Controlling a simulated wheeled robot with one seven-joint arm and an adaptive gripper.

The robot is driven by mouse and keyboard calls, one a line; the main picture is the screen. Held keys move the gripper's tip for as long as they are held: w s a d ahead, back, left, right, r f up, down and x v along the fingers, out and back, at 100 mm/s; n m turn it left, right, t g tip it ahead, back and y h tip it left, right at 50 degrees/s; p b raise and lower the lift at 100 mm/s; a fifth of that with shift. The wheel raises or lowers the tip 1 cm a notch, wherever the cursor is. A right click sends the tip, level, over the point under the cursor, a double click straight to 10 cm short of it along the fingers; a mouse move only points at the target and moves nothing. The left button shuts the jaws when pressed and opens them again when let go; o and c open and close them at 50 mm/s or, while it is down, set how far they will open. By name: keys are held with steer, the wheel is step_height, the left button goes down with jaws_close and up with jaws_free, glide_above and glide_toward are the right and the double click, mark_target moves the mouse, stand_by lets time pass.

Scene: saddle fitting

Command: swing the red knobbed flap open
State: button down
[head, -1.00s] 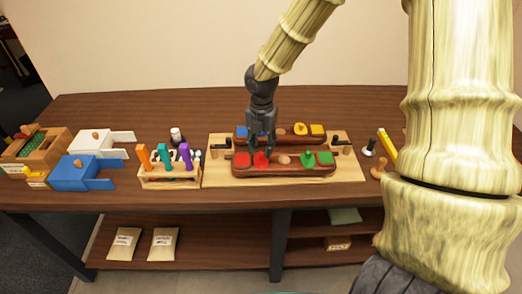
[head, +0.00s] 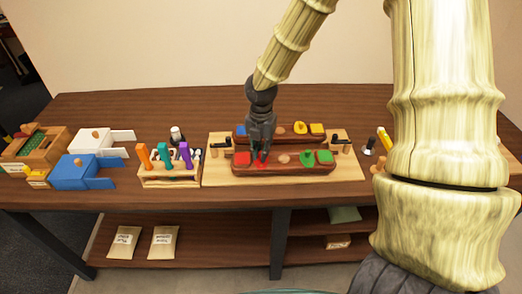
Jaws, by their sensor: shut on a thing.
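The red knobbed flap (head: 261,163) is on the left part of the front dark-red wooden block (head: 280,168), near a red square (head: 242,158). My gripper (head: 260,154) points down over this flap, with its fingers shut on the red knob. The fingers hide most of the knob, and I cannot tell how far the flap is turned. A green knobbed flap (head: 307,155) and a green square (head: 324,156) are at the right end of the same block.
A rear block bears a blue square (head: 241,134), a yellow knob (head: 300,128) and a yellow square (head: 316,129). Both blocks sit on a light wooden board (head: 350,173). A tool rack (head: 168,180) and a blue box (head: 75,172) stand to the left.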

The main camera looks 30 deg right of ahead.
steer(key=shift+r, duration=0.1)
steer(key=shift+s+d+m+p, duration=0.2)
steer(key=shift+d+m+p, duration=0.1)
steer(key=shift+m+p, duration=0.7)
steer(key=m, duration=0.1)
steer(key=m+p, duration=0.1)
steer(key=shift+s+d+m, duration=0.2)
steer(key=shift+s+m, duration=0.05)
steer(key=shift+m, duration=0.15)
steer(key=m+p, duration=0.1)
steer(key=m, duration=0.1)
steer(key=s+m+p, duration=0.1)
steer(key=m, duration=0.1)
steer(key=m+p, duration=0.1)
steer(key=m, duration=0.1)
steer(key=shift+s+d, duration=0.3)
steer(key=m, duration=0.2)
steer(key=s+m, duration=0.1)
steer(key=m+p, duration=0.1)
steer(key=m, duration=0.1)
steer(key=shift+s+a+m, duration=0.15)
steer(key=shift+s+m, duration=0.15)
steer(key=shift+s+a+m+p, duration=0.2)
steer(key=shift+s+m+p, duration=0.05)
steer(key=shift+m, duration=0.9)
steer(key=shift+s+a+m+p, duration=0.15)
steer(key=shift+s+m+p, duration=0.1)
steer(key=shift+m, duration=0.9)
steer(key=c, duration=1.4)
jaws_free()
